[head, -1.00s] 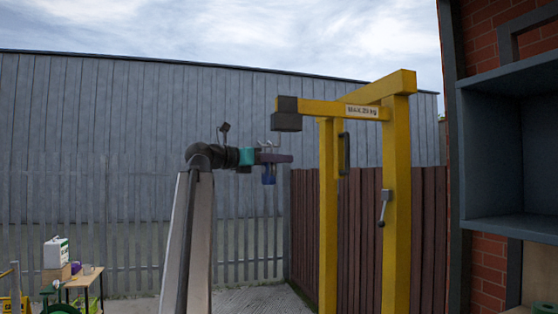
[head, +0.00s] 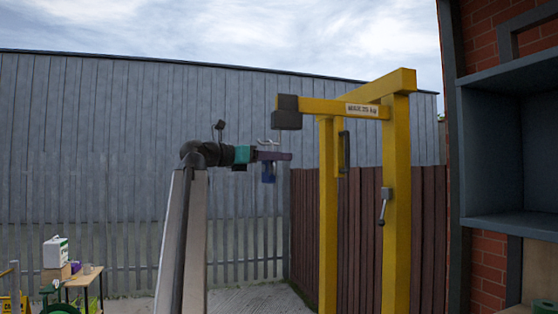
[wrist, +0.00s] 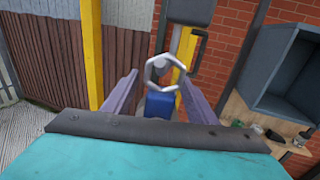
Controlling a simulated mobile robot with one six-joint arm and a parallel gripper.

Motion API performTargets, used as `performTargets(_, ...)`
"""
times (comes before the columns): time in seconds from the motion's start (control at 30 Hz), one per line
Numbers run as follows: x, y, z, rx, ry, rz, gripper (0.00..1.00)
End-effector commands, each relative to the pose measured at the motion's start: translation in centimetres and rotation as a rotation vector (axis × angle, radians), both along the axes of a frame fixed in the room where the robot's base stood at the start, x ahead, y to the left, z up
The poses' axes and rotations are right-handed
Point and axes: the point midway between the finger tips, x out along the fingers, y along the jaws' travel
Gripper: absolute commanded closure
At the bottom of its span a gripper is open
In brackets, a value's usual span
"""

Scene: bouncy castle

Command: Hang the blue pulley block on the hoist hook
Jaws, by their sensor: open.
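The blue pulley block (head: 268,172) shows just below my gripper's fingers in the head view. In the wrist view the blue block (wrist: 158,104) lies between the fingers, with a pale hexagonal metal ring (wrist: 149,77) above it. My gripper (head: 290,156) is open, with its purple fingers apart on both sides of the block; it also shows in the wrist view (wrist: 158,90). The dark hoist head (head: 287,112) is at the beam's left end, above and slightly right of the block. The hook is not clear, and I cannot tell whether the ring is on it.
The yellow hoist frame (head: 397,200) stands right of my gripper, with a crank handle on its post. A grey shelf unit (head: 510,225) on a brick wall is at far right. A small table (head: 80,280) with items is at lower left.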

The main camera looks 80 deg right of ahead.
Motion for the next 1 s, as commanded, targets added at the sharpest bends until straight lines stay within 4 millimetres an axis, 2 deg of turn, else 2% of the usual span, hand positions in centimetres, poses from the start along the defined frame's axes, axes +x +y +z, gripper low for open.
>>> performTargets(0.7, 7.8, 6.7, -0.1, -0.001, 0.001, 0.002, 0.48)
performTargets(1.0, 9.3, 8.0, 0.1, -0.001, 0.0, 0.0, 0.48)
